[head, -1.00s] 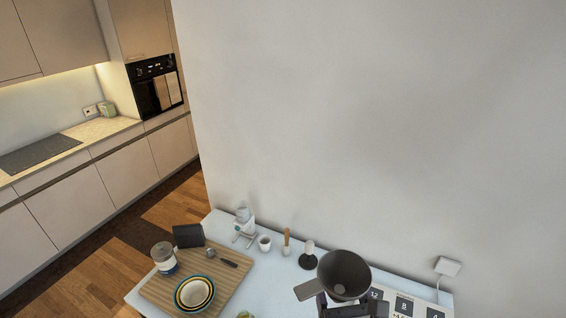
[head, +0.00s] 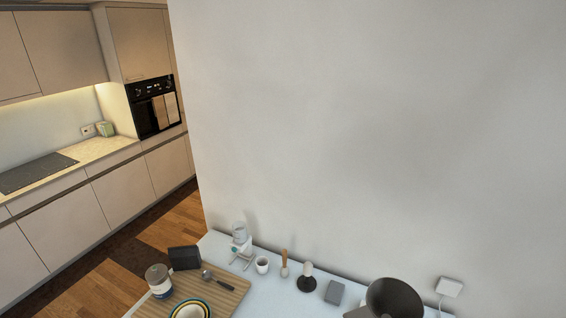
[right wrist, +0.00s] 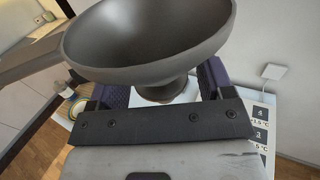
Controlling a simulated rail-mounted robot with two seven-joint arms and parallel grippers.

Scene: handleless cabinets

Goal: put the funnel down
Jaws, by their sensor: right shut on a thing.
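The dark grey funnel (head: 394,298) shows at the bottom right of the head view, cut off by the lower edge. In the right wrist view the funnel (right wrist: 150,40) fills the upper middle, its wide mouth up and its handle reaching left. My right gripper (right wrist: 160,92) is shut on the funnel, with its purple-padded fingers on either side of the narrow lower part. The tip of the spout is hidden behind the gripper body. My left gripper is in neither view.
The white table (head: 285,300) holds a wooden board (head: 228,291) with bowls (head: 190,311), a jar (head: 159,280) and a spoon. Along the wall stand a white cup (head: 262,265), a brush (head: 284,262), a black-based stand (head: 306,280) and a grey block (head: 334,292).

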